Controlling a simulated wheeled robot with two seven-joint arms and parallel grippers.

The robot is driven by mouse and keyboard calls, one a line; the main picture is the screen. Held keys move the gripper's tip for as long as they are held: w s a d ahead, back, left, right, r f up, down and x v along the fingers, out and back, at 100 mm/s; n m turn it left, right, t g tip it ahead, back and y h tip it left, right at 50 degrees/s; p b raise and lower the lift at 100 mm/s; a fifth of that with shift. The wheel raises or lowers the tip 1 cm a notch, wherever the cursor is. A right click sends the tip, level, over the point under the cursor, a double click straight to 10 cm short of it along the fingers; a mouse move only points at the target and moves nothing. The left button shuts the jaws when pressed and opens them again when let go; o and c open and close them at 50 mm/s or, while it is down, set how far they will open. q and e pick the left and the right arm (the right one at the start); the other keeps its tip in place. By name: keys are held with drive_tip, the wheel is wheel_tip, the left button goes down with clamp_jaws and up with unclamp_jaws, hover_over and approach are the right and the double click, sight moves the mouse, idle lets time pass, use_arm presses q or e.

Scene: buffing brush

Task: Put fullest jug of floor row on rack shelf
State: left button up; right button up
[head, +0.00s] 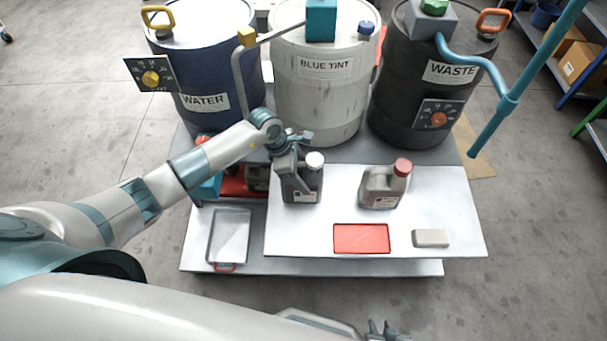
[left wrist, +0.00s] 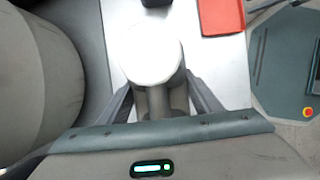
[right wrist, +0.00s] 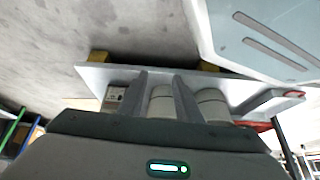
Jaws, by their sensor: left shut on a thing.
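A dark grey jug (head: 300,187) with a white cap is at the left part of the upper white shelf (head: 450,215). My left gripper (head: 291,148) is shut on this jug from the back left. In the left wrist view the jug's white cap (left wrist: 150,50) is in front of the fingers, and the grey part between them is partly hidden. Whether the jug's base touches the shelf is unclear. A paler grey jug (head: 380,190) with a red cap stands to the right. My right gripper (head: 385,330) is low at the front, open and empty, its fingers apart in the right wrist view (right wrist: 160,100).
A red tray (head: 361,238) and a grey block (head: 431,238) lie at the shelf's front. A clear-bottomed tray (head: 229,237) is on the lower level. Shadowed jugs (head: 257,177) sit behind it. Blue (head: 205,75), white (head: 322,100) and black (head: 410,110) drums stand behind.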

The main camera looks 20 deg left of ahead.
drive_tip(key=shift+f, duration=0.15)
use_arm(q)
drive_tip(key=o, duration=1.9)
use_arm(e)
drive_tip(key=shift+w+d+r, duration=0.1)
drive_tip(key=shift+w+r, duration=0.15)
drive_tip(key=shift+r, duration=0.05)
use_arm(q)
drive_tip(key=shift+r, duration=0.2)
drive_tip(key=b+v, duration=0.1)
drive_tip(key=v, duration=0.9)
drive_tip(key=shift+a+r+b, duration=0.1)
drive_tip(key=shift+b, duration=0.2)
drive_tip(key=shift+s+a+r, duration=0.15)
drive_tip(key=shift+a+r, duration=0.05)
drive_tip(key=shift+r, duration=0.5)
use_arm(e)
drive_tip(key=shift+s+d+f+g, duration=0.4)
drive_tip(key=shift+s+d, duration=0.05)
drive_tip(key=shift+s, duration=0.2)
drive_tip(key=shift+s+d+f+g, duration=0.4)
drive_tip(key=shift+s+d, duration=0.05)
drive_tip(key=shift+s, duration=0.15)
